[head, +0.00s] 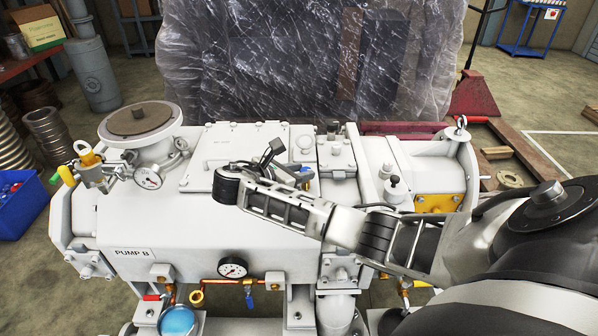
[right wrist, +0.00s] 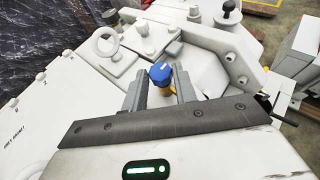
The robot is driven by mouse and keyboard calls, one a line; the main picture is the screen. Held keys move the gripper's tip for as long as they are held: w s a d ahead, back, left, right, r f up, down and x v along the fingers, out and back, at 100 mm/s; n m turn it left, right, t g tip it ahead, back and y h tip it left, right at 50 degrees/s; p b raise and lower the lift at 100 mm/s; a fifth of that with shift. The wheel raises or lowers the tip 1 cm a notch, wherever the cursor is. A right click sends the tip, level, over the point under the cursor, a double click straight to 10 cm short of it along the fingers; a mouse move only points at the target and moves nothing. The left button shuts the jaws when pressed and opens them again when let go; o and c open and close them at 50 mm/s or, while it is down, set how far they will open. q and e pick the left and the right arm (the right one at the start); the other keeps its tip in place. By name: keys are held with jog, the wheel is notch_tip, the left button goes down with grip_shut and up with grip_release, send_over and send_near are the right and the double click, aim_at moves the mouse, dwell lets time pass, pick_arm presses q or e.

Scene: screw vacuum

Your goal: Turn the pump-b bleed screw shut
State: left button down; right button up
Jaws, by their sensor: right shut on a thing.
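The pump (head: 180,225) is a large white machine with a PUMP B label (head: 133,253) on its front. The bleed screw (right wrist: 160,73) has a blue head over a brass-coloured body and sits between my fingers in the right wrist view. A small part of its blue shows on the pump's top in the head view (head: 306,169). My right gripper (right wrist: 160,92) is shut on it, one grey finger on each side. In the head view my right arm reaches in from the right across the pump's top and hides most of the screw's surroundings. My left gripper is not in view.
Gauges (head: 233,267) and a blue-handled valve (head: 249,300) are on the front. A plastic-wrapped load (head: 300,65) stands behind. A blue bin (head: 18,200) is at left.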

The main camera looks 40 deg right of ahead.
jog(key=o, duration=1)
jog(key=v, duration=1.6)
